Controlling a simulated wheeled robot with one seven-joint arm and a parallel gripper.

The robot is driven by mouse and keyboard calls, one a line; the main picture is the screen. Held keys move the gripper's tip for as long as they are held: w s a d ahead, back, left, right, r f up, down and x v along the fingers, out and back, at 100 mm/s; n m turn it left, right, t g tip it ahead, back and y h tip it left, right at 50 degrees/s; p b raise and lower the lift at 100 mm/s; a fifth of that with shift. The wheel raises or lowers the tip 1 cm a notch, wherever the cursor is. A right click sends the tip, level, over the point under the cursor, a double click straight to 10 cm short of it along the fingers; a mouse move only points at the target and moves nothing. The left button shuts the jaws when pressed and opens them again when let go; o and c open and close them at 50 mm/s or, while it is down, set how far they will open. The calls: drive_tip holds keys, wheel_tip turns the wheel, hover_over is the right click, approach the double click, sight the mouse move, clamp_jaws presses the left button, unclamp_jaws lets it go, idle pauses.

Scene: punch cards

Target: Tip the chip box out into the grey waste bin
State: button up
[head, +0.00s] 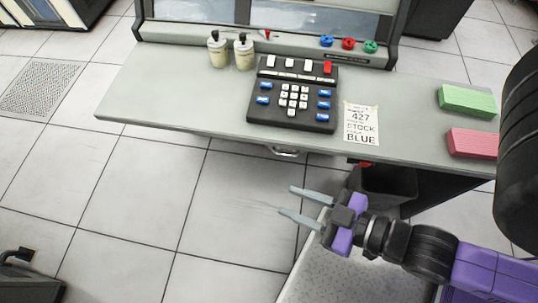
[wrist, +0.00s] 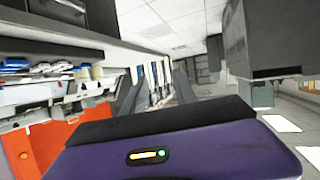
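The grey waste bin (head: 388,187) is a dark, open-topped bin on the floor below the right part of the desk, partly hidden behind my arm. I cannot see into its bottom. A small metal handle (head: 285,151) shows under the desk's front edge; it may belong to the chip box, whose body I cannot make out. My gripper (head: 286,200) is open and empty, in front of the desk and below the handle, with its fingers pointing left. In the wrist view my gripper's two fingers (wrist: 158,90) stand apart with nothing between them.
The desk (head: 180,110) carries a black keypad (head: 293,95), two bottles (head: 230,52), a paper note (head: 361,123), a green card stack (head: 467,100) and a pink one (head: 472,142). Open tiled floor (head: 130,200) lies to the left. An orange panel (wrist: 62,142) shows in the wrist view.

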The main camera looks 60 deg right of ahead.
drive_tip(key=w+d+f+n+g+h+p, duration=0.1)
drive_tip(key=w+d+f+g, duration=0.15)
drive_tip(key=f, duration=0.45)
drive_tip(key=w+d+f+n+g+h, duration=0.1)
drive_tip(key=w+d+f+g+h, duration=0.15)
drive_tip(key=f, duration=0.55)
drive_tip(key=w+d+f+n+g+h+p, duration=0.1)
drive_tip(key=f+g, duration=0.2)
drive_tip(key=f, duration=0.4)
drive_tip(key=w+d+r+m+g+h+p, duration=0.1)
drive_tip(key=w+d+r+g+h, duration=0.4)
drive_tip(key=w+r+g+h, duration=0.1)
drive_tip(key=shift+w+m+g, duration=0.3)
drive_tip(key=shift+g, duration=0.1)
drive_tip(key=shift+d, duration=0.1)
drive_tip(key=x, duration=0.7)
drive_tip(key=shift+d+f, duration=0.2)
drive_tip(key=shift+d, duration=0.15)
clamp_jaws()
